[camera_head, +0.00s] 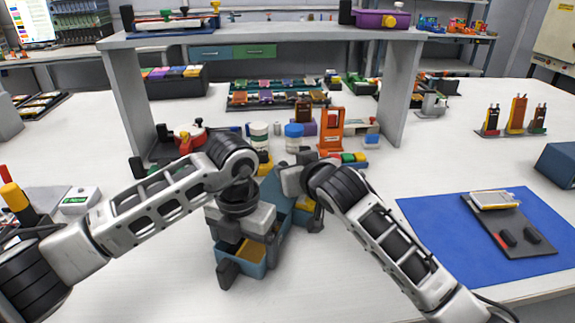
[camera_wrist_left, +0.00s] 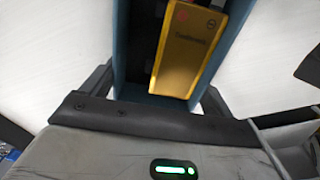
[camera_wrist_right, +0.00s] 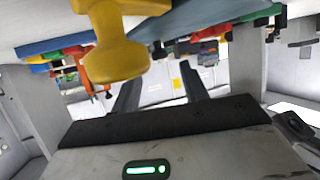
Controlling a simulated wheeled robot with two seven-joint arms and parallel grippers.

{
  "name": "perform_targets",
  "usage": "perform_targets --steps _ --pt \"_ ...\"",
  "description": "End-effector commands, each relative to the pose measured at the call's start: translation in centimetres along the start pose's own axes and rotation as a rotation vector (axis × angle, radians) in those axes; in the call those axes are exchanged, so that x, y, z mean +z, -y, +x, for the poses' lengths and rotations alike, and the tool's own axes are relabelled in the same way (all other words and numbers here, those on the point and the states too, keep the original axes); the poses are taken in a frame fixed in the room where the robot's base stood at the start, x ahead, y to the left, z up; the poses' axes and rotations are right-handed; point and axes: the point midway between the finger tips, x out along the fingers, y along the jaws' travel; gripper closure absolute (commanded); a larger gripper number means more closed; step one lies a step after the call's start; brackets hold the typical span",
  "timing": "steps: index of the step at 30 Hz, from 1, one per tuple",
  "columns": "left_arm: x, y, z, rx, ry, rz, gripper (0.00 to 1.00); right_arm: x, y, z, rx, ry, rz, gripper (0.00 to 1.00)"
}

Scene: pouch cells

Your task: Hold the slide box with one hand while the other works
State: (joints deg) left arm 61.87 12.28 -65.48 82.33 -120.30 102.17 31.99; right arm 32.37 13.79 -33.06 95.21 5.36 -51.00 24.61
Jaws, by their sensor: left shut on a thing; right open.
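The slide box (camera_head: 262,268) is a blue open-topped box on the white table, with a yellow block (camera_head: 251,251) labelled in dark print inside. My left gripper (camera_head: 250,258) is shut on its near end. In the left wrist view, the blue walls (camera_wrist_left: 121,60) stand between the two fingers (camera_wrist_left: 158,95), and the yellow block (camera_wrist_left: 190,55) shows inside. My right gripper (camera_head: 306,207) is near the box's far end, open. In the right wrist view, a yellow knob (camera_wrist_right: 118,58) shows above and left of the open fingers (camera_wrist_right: 160,92); I cannot tell whether they touch it.
A blue mat (camera_head: 430,225) at right holds a dark plate (camera_head: 518,236) with a silvery pouch cell (camera_head: 494,199). An orange stand (camera_head: 331,130), white jars (camera_head: 259,135) and a grey shelf frame (camera_head: 398,95) stand behind.

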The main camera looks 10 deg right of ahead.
Motion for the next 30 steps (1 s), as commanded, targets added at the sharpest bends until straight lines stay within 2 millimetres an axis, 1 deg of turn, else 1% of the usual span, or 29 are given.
perform_targets --steps 1,3,7,12,19,20,21,24,28,30 --pt "0.0 0.0 -0.1 0.000 0.002 0.000 0.43 -0.1 0.1 0.9 0.000 0.001 0.000 0.56" --pt "0.0 0.0 -0.1 0.000 0.002 -0.001 0.43 -0.1 0.1 1.8 0.000 0.001 0.000 0.56" --pt "0.0 0.0 -0.1 0.000 0.002 -0.001 0.43 0.0 0.1 3.0 -0.001 0.000 0.001 0.56" --pt "0.0 0.0 -0.1 0.000 0.001 -0.001 0.43 0.0 0.1 3.6 -0.001 0.001 0.001 0.56" --pt "0.0 0.0 -0.1 0.000 0.001 -0.001 0.43 0.0 0.1 3.6 -0.001 0.000 0.001 0.56" --pt "0.0 0.0 -0.1 0.000 0.001 -0.001 0.43 0.0 0.1 3.6 -0.001 0.000 0.001 0.64" --pt "0.0 0.0 -0.1 0.000 0.001 -0.001 0.43 0.0 0.1 3.6 -0.001 0.000 0.000 0.75" --pt "0.0 0.0 -0.1 0.000 0.001 -0.001 0.43 0.0 0.1 3.6 -0.001 0.000 0.001 1.00" --pt "0.0 0.0 -0.1 0.000 0.001 -0.001 0.43 0.1 0.2 3.5 -0.002 0.001 0.000 1.00" --pt "0.0 0.0 -0.1 0.000 0.001 -0.001 0.43 0.3 0.9 3.0 -0.007 0.000 0.001 1.00"
